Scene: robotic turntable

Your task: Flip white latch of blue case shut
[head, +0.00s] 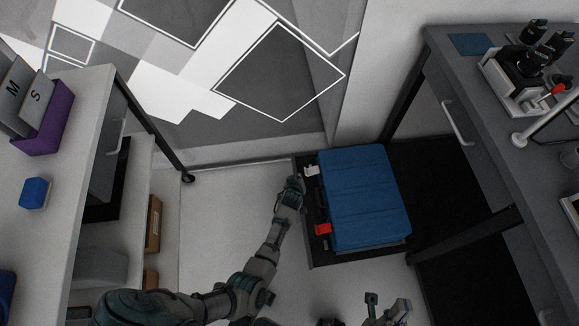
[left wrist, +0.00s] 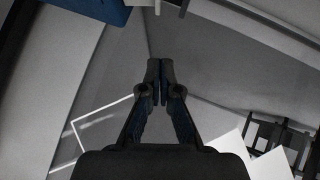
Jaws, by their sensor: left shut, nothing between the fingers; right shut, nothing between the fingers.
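The blue case (head: 365,200) lies on a dark platform (head: 312,250) on the floor. Its white latch (head: 311,170) sticks out from the left side near the back corner; its exact angle is hard to tell. A red latch (head: 322,229) is on the same side, nearer the front. My left gripper (head: 294,182) is shut and empty, just left of the white latch, with no clear contact. The left wrist view shows its closed fingers (left wrist: 160,72), with a blue edge (left wrist: 95,8) of the case at top left. My right gripper (head: 372,298) is shut and empty at the bottom, in front of the case.
A table with a microscope (head: 530,60) stands at the right, its legs near the case. A white table with a purple holder (head: 45,125) and a blue block (head: 35,193) is at the left. Pale floor (head: 220,220) lies open left of the platform.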

